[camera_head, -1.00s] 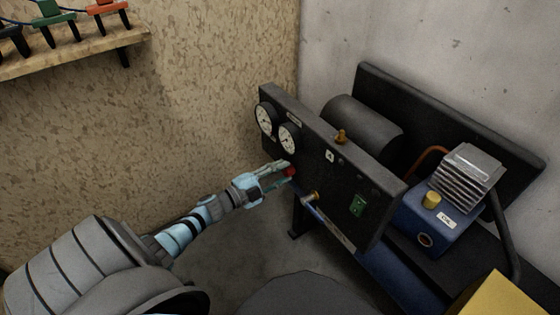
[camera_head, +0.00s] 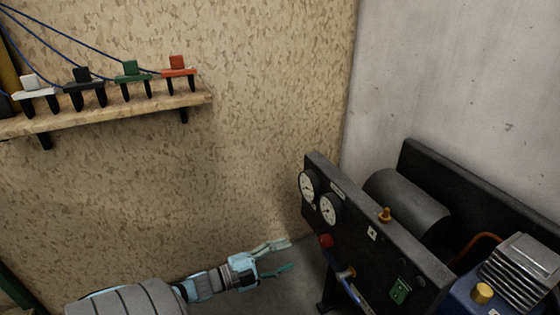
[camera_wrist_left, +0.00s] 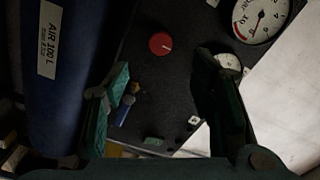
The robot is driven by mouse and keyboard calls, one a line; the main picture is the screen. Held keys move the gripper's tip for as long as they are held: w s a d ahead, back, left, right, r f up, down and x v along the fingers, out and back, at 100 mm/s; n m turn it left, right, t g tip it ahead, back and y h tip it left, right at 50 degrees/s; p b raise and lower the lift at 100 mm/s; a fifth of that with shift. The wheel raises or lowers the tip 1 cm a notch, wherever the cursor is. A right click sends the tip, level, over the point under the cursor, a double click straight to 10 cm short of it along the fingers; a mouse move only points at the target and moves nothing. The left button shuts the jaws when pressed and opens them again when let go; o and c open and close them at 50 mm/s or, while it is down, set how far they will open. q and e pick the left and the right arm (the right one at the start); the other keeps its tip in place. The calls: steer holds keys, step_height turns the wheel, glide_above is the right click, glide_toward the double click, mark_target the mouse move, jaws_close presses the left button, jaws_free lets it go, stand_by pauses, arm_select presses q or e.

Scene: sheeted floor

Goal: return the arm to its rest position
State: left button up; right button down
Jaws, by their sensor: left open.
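My left arm comes in from the lower left in the head view. Its gripper (camera_head: 282,256) is open and empty, a little left of the black panel (camera_head: 385,250) and apart from it. The panel carries a red knob (camera_head: 326,241) and two round gauges; one gauge (camera_head: 307,187) is at its upper left. In the left wrist view the open fingers (camera_wrist_left: 165,105) stand on either side, with the red knob (camera_wrist_left: 160,43) beyond them and nothing between the fingertips. My right gripper is in neither view.
A wooden shelf (camera_head: 110,114) on the wall holds several coloured clamp-like items with blue cables. Behind the panel are a dark cylinder (camera_head: 408,203) and a blue compressor unit (camera_head: 465,300). A blue tank (camera_wrist_left: 55,75) fills the left of the wrist view. Wall space above my arm is clear.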

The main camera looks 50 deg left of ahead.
arm_select(q)
steer(key=shift+s+a, duration=0.15)
steer(key=shift+s, duration=0.3)
